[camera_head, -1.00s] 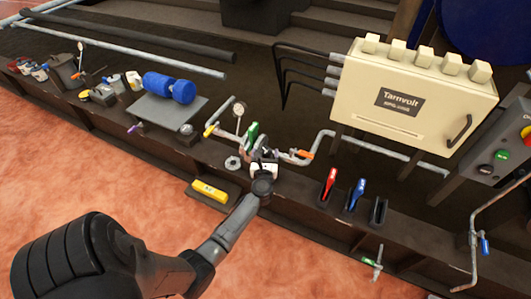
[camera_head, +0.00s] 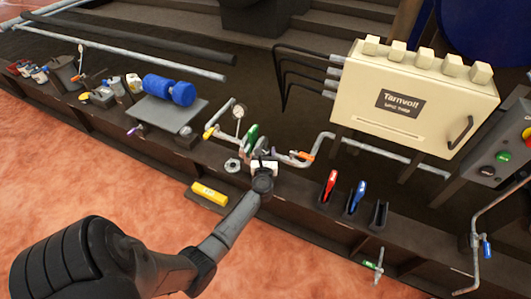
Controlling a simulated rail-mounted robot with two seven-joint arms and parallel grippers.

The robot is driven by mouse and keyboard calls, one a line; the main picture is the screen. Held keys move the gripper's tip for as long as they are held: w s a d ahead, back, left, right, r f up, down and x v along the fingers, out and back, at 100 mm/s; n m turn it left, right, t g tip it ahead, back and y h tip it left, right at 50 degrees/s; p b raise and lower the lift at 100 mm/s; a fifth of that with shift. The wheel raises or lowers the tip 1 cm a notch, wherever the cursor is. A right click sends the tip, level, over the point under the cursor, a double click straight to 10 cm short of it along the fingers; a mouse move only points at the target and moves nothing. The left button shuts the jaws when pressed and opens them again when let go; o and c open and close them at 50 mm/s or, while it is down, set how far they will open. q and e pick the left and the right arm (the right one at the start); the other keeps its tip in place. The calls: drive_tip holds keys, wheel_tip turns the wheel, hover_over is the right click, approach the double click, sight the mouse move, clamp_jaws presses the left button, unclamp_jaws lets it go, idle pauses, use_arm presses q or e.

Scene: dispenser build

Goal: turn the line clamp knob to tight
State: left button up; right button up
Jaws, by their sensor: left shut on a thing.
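My left gripper (camera_head: 263,168) is at the pipe line in the middle of the bench, just right of a green part (camera_head: 252,137). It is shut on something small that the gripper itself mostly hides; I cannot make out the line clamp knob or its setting. A pipe (camera_head: 322,143) with an orange handle (camera_head: 302,156) runs off to the right of the gripper. A round gauge (camera_head: 239,111) stands behind and to the left. A grey nut-like ring (camera_head: 232,165) lies just left of the gripper. My right gripper is not in view.
Red (camera_head: 329,186) and blue (camera_head: 356,195) handled tools stand in holders to the right. A cream Tarmvolt cabinet (camera_head: 420,95) rises behind them.

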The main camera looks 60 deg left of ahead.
use_arm(q)
drive_tip(key=shift+c, duration=1.1)
drive_tip(key=shift+m+t+h, duration=0.4)
drive_tip(key=shift+t, duration=0.1)
drive_tip(key=shift+s+m+t+h, duration=0.1)
drive_tip(key=shift+m+t+h, duration=0.2)
drive_tip(key=shift+t, duration=0.1)
drive_tip(key=shift+m+t+h, duration=0.6)
drive_tip(key=shift+t+h, duration=0.1)
drive_tip(key=shift+m+t+h, duration=1.4)
drive_tip(key=shift+m+h, duration=0.2)
drive_tip(key=shift+h, duration=0.4)
drive_tip(key=shift+h+b, duration=0.3)
drive_tip(key=o, duration=0.9)
